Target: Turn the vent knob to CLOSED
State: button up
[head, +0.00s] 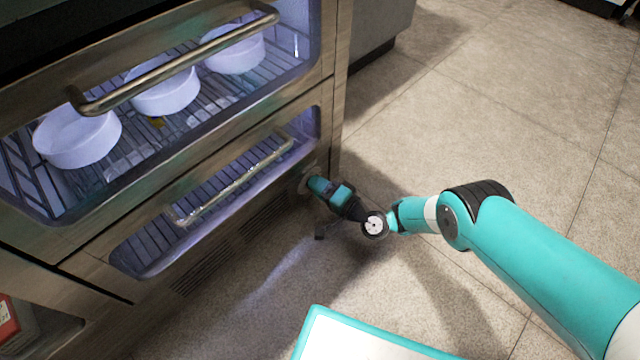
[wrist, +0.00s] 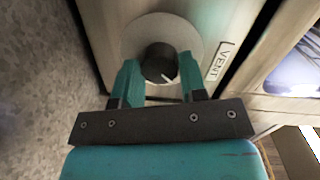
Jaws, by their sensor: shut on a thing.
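The vent knob (wrist: 160,62) is a dark round knob with a white pointer line, set on a pale round plate (wrist: 187,36) on the cabinet front in the wrist view. A label reading VENT (wrist: 220,62) is to its right. My gripper (wrist: 158,78) has its two teal fingers on either side of the knob, shut on it. The pointer line aims toward the lower right of the wrist view. No CLOSED mark is readable. In the head view my gripper (head: 312,184) reaches the cabinet's lower right corner and hides most of the knob.
The steel cabinet (head: 325,120) has an upper glass door with a bar handle (head: 180,65) and several white bowls (head: 165,92) inside. A lower drawer (head: 235,185) has its own handle. Open tiled floor (head: 500,120) lies to the right. A red object (head: 8,318) sits at the lower left.

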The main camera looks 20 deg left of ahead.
jog(key=n+p, duration=0.1)
jog(key=n, duration=0.3)
jog(key=shift+r+p, duration=0.1)
jog(key=shift+p, duration=0.25)
jog(key=shift+n+t+h+p, duration=0.3)
jog(key=shift+n+t+p, duration=0.3)
jog(key=shift+n, duration=1.1)
jog(key=o, duration=0.9)
jog(key=shift+s, duration=0.1)
jog(key=p+v, duration=1)
jog(key=v, duration=0.7)
jog(key=shift+d, duration=0.25)
